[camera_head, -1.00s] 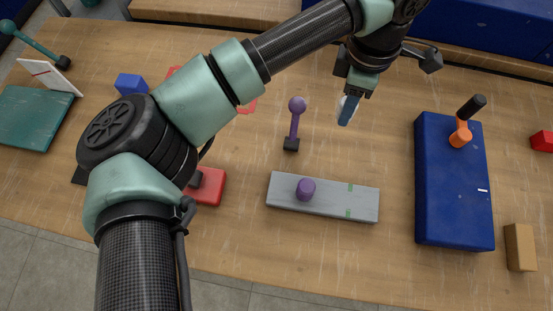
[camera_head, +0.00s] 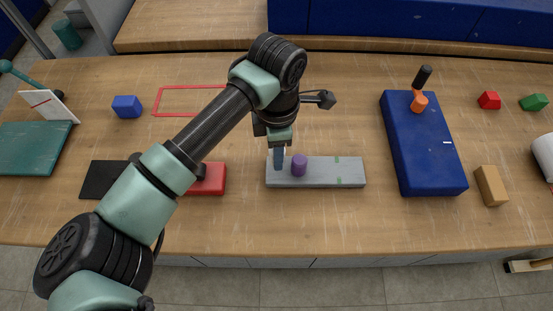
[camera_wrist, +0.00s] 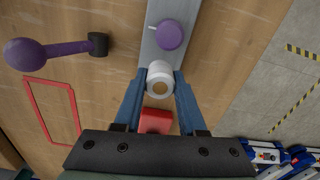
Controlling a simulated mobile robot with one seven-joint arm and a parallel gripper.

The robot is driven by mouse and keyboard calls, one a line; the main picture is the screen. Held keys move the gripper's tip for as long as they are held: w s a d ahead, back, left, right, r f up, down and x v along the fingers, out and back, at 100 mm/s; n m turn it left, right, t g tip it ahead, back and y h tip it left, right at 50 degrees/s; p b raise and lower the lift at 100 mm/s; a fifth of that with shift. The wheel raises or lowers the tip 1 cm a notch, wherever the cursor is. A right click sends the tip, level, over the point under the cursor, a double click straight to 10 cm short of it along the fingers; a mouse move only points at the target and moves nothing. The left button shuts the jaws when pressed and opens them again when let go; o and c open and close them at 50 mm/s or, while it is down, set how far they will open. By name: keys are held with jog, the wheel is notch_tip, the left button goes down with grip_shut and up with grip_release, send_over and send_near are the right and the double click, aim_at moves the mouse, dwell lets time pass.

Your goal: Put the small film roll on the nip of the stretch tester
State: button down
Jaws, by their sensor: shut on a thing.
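The small film roll (camera_wrist: 160,72), white with a tan core, sits between my blue fingertips in the wrist view. My gripper (camera_head: 279,158) is shut on it; it also shows in the wrist view (camera_wrist: 159,84). In the head view the roll is hidden. The stretch tester looks to be the long grey bar (camera_head: 322,175) with a purple upright cylinder (camera_head: 299,165) and green marks. My fingers are at the bar's left end, just left of the cylinder. In the wrist view the roll overlaps the bar's end, short of the cylinder (camera_wrist: 170,34). I cannot tell whether it touches the bar.
A purple lever (camera_wrist: 65,48) with a black block lies beside the bar. A red block (camera_head: 208,179) is left of the bar. A blue box (camera_head: 425,150) with an orange-and-black handle stands to the right. A red outline (camera_head: 185,88) marks the table behind; bare wood lies in front.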

jog(key=shift+f, duration=1.9)
jog(key=shift+s, duration=0.1)
jog(key=shift+f, duration=0.2)
jog(key=shift+c, duration=2.4)
grip_release()
jog(key=shift+r, duration=0.15)
